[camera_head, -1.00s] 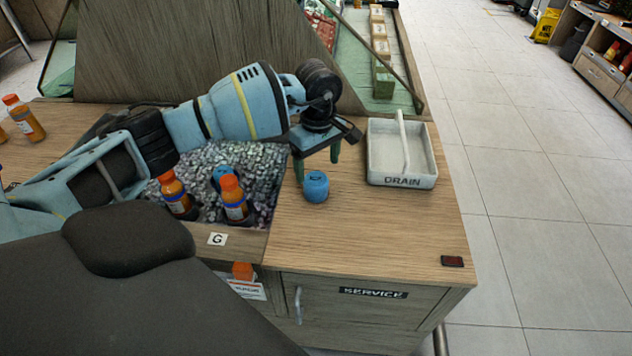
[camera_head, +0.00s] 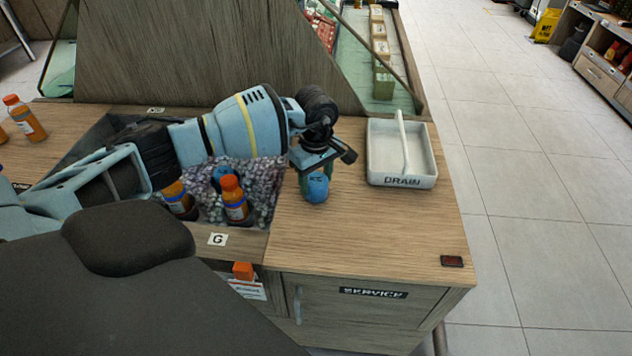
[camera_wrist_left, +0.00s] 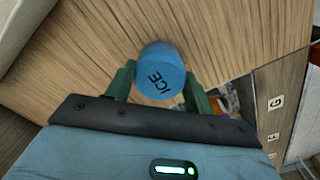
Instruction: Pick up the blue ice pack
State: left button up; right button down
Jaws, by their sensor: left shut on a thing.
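The blue ice pack (camera_head: 316,187) is a small rounded cylinder on the wooden counter, just right of the gravel-like bin. In the left wrist view the ice pack (camera_wrist_left: 160,70) shows the word ICE and sits between two green fingers. My left gripper (camera_head: 315,178) reaches down over it from above, with its fingers on either side. In the wrist view the left gripper (camera_wrist_left: 158,88) is shut on the ice pack. The pack appears to be still at counter level. My right gripper is not in view.
A white divided tray marked DRAIN (camera_head: 402,180) stands to the right on the counter. Orange bottles (camera_head: 235,200) stand in the bin (camera_head: 265,190) on the left. A small dark red block (camera_head: 452,261) lies near the front right corner.

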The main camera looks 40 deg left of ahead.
aim_at(313, 180)
pick_arm(q)
jog(key=shift+c, duration=1)
jog(key=shift+r, duration=0.1)
jog(key=shift+r, duration=0.8)
jog(key=shift+s+a+r, duration=0.1)
jog(key=shift+s+r, duration=0.1)
jog(key=shift+r, duration=0.25)
jog(key=shift+s+a+r, duration=0.1)
jog(key=shift+s+r, duration=0.05)
jog(key=shift+r, duration=0.3)
jog(key=s+a+r, duration=0.1)
jog(key=s+a, duration=0.1)
jog(key=s, duration=0.5)
jog(key=s+a+r, duration=0.1)
jog(key=s+a, duration=0.2)
jog(key=s, duration=0.4)
jog(key=w+d+r+m, duration=0.1)
jog(key=d+r+m, duration=0.2)
jog(key=d+m, duration=0.4)
jog(key=w+d+r+m, duration=0.2)
jog(key=d+m, duration=0.6)
jog(key=d, duration=0.4)
jog(key=shift+w+r+b, duration=0.25)
jog(key=shift+r+b, duration=0.2)
jog(key=shift+r, duration=0.15)
jog(key=shift+a, duration=0.1)
